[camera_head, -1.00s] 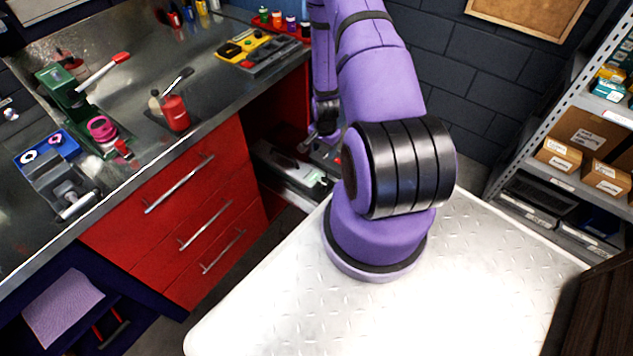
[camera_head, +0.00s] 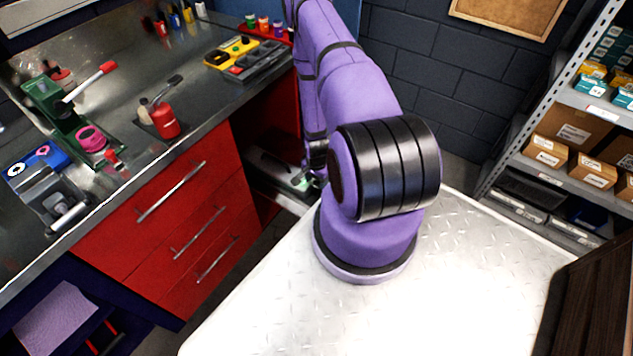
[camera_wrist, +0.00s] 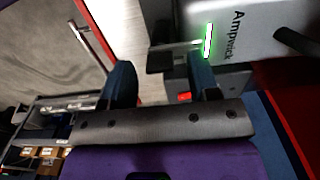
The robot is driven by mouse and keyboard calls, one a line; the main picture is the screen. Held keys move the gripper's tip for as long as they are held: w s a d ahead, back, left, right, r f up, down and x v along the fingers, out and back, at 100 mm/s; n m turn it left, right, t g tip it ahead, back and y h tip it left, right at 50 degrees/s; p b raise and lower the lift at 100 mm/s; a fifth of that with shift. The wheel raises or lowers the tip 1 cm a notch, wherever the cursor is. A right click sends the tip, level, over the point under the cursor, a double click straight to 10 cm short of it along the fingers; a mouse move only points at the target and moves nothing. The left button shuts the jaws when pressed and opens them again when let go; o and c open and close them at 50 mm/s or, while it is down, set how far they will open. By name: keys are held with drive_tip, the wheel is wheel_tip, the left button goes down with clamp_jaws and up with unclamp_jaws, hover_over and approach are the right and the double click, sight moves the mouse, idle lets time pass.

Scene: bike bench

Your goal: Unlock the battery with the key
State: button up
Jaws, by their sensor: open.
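The battery (camera_wrist: 250,32) is a silver-grey case marked "Ampwick" with a lit green strip, at the top right of the wrist view. In the head view the battery (camera_head: 268,163) sits low in the open bay of the red bench, partly hidden by my arm. A dark tab with a thin pale shaft, which looks like the key (camera_wrist: 160,60), shows beside the battery's lit end. My gripper (camera_wrist: 162,66) is open, with one finger on each side of this tab. I cannot tell whether either finger touches it. In the head view my gripper (camera_head: 317,168) is small and partly hidden.
The red drawer cabinet (camera_head: 185,205) stands left of the bay. Its metal top (camera_head: 120,60) carries a green press, a red bottle and a yellow tool tray (camera_head: 230,55). A shelf with boxes (camera_head: 570,160) stands at the right. The white diamond-plate surface (camera_head: 470,280) is clear.

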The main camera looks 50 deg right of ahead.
drive_tip(key=shift+f, duration=0.6)
drive_tip(key=c, duration=0.9)
